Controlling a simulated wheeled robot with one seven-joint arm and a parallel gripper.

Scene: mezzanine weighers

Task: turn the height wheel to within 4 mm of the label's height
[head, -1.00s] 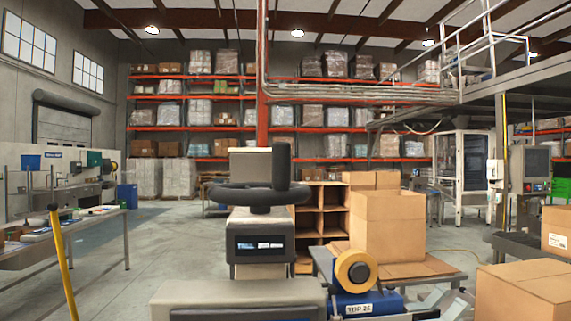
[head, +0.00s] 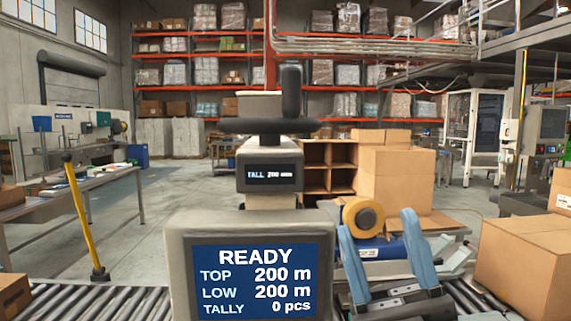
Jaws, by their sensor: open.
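The height wheel (head: 268,126) is a dark, flat ring with an upright knob, seen nearly edge-on on top of a grey column. Below it a small dark display (head: 269,172) seems to read "TALL 200 mm". A larger screen (head: 254,281) in front reads READY, TOP 200 m, LOW 200 m, TALLY 0 pcs. A carton (head: 528,262) at the right has a small white label (head: 563,201) nearby, at the picture's edge; its print is too small to read.
Roller conveyor (head: 85,300) runs across the front. A yellow pole (head: 83,215) leans at the left.

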